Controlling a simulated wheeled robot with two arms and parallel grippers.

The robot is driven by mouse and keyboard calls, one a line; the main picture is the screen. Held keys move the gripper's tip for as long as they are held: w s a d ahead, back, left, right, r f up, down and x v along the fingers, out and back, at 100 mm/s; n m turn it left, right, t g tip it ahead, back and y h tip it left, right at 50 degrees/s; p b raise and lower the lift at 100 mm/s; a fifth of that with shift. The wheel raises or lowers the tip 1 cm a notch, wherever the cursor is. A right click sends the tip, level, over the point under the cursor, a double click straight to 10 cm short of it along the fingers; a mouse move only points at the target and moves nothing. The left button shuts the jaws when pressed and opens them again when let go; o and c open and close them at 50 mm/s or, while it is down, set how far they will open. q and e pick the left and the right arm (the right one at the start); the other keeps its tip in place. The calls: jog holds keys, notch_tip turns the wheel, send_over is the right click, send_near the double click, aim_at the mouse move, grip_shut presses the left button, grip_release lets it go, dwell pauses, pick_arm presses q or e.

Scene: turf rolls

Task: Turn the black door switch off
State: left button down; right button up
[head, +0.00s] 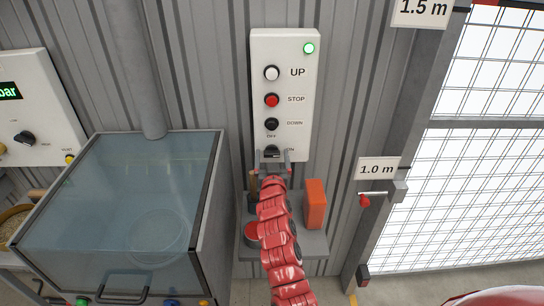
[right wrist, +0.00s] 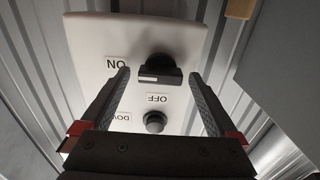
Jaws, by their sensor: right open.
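The black door switch (head: 272,150) is the lowest control on a white wall panel (head: 301,80). In the right wrist view the switch (right wrist: 160,68) is a round knob with a bar handle lying sideways. A white mark on the bar is at the end towards the ON label (right wrist: 117,64); the OFF label (right wrist: 157,99) is beside the knob. My right gripper (head: 272,158) is open in front of the switch. In the wrist view its fingers (right wrist: 159,74) stand either side of the knob, with gaps visible. My left gripper is out of view.
Above the switch are a black DOWN button (head: 271,124), a red STOP button (head: 272,100), a white UP button (head: 271,73) and a lit green lamp (head: 308,48). An orange block (head: 315,204) stands on a grey shelf (head: 312,245) below. A clear-topped cabinet (head: 125,195) is left.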

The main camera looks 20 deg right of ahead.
jog(key=c, duration=1.4)
jog(key=shift+a, duration=0.1)
jog(key=n+b, duration=0.1)
jog(key=n, duration=0.3)
jog(key=shift+a+f, duration=0.1)
jog(key=n, duration=0.4)
jog(key=shift+b, duration=0.35)
jog(key=n, duration=0.5)
jog(key=shift+a, duration=0.1)
jog(key=n+p, duration=0.1)
jog(key=n, duration=0.3)
jog(key=shift+f+n, duration=0.1)
jog(key=shift+n, duration=0.3)
